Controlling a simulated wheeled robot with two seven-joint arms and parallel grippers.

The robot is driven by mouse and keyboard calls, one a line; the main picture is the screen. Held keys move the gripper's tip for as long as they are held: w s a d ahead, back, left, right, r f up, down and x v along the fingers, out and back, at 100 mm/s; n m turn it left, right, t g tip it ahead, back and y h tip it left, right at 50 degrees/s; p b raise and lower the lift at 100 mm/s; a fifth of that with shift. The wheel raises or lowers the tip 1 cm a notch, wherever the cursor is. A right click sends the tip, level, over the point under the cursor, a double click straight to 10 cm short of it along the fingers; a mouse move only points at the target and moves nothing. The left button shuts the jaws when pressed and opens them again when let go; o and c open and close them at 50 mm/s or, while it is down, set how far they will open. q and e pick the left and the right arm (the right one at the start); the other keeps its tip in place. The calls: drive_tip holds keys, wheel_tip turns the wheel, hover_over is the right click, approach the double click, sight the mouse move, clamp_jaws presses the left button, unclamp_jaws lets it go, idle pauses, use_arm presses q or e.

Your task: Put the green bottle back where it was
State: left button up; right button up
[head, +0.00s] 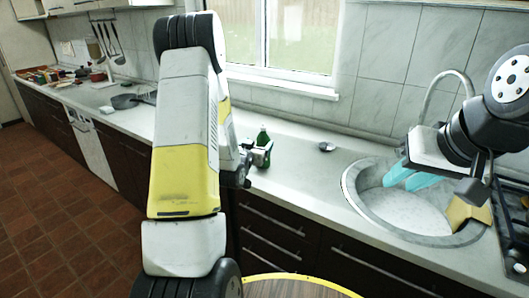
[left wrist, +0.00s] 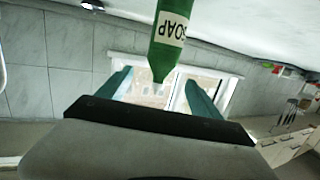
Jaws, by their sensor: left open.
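The green bottle (head: 263,160) stands upright on the counter below the window, partly hidden by my left gripper. In the left wrist view, which is upside down, the green bottle (left wrist: 163,60) shows a white SOAP label and its narrow top. My left gripper (head: 254,158) is beside the bottle, mostly hidden behind my forearm. Its teal fingers (left wrist: 158,95) are spread apart, and the bottle shows in the gap between them, touching neither as far as I can see. My right gripper (head: 404,177) is over the sink; its opening is unclear.
The round sink (head: 355,200) with a tap (head: 437,90) is at the right, with a yellow item (head: 466,213) at its rim. A small dark object (head: 326,146) lies on the counter between bottle and sink. A pan (head: 128,101) lies further left. A round wooden tabletop (head: 295,288) is in front.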

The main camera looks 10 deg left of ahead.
use_arm(q)
drive_tip(key=s+d+r+g, duration=0.2)
drive_tip(key=s+r+g, duration=0.15)
drive_tip(key=r, duration=0.55)
drive_tip(key=s+d+r+g, duration=0.2)
drive_tip(key=s, duration=0.8)
drive_tip(key=s+d+r+g+h, duration=0.1)
drive_tip(key=s+d+r+g, duration=0.1)
drive_tip(key=s, duration=0.9)
drive_tip(key=s+d+r+g, duration=0.2)
drive_tip(key=s+r, duration=0.1)
drive_tip(key=s, duration=0.7)
drive_tip(key=shift+s+d+r+g, duration=0.3)
drive_tip(key=shift+s+r+g, duration=0.05)
